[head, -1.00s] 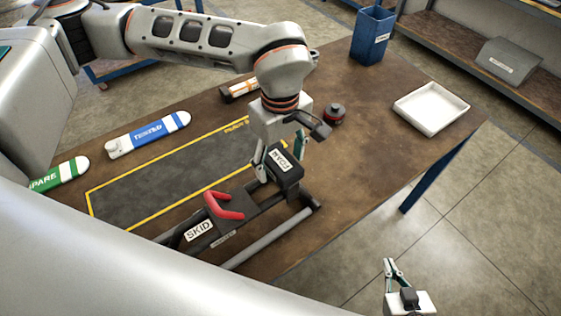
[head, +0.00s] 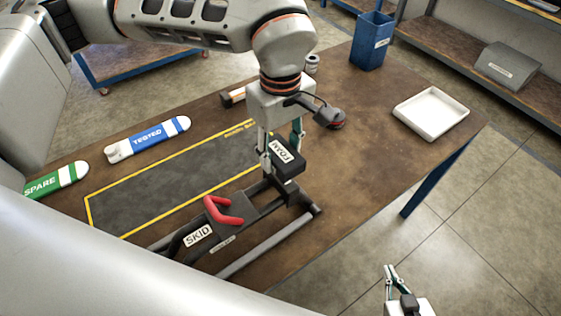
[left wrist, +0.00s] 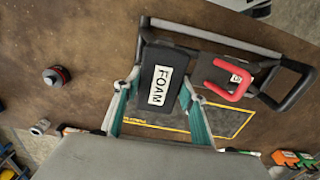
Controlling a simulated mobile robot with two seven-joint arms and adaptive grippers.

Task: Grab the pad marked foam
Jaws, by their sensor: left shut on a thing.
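The foam pad (head: 290,161) is a black block with a white label reading FOAM. It also shows in the left wrist view (left wrist: 160,78). My left gripper (head: 282,148) is shut on it, with one finger on each side. The pad is at the right end of the black skid frame (head: 262,198), which carries a SKID label. The pad appears slightly above the frame; a small gap cannot be confirmed. My right gripper (head: 391,272) is low at the right, off the table and apart from everything; its finger opening is unclear.
A red U-shaped part (head: 222,213) sits on the skid. A yellow-bordered dark mat (head: 165,175) lies behind, with a blue TESTED piece (head: 148,138) and a green SPARE piece (head: 55,180). A white tray (head: 431,112) and blue bin (head: 372,42) stand right.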

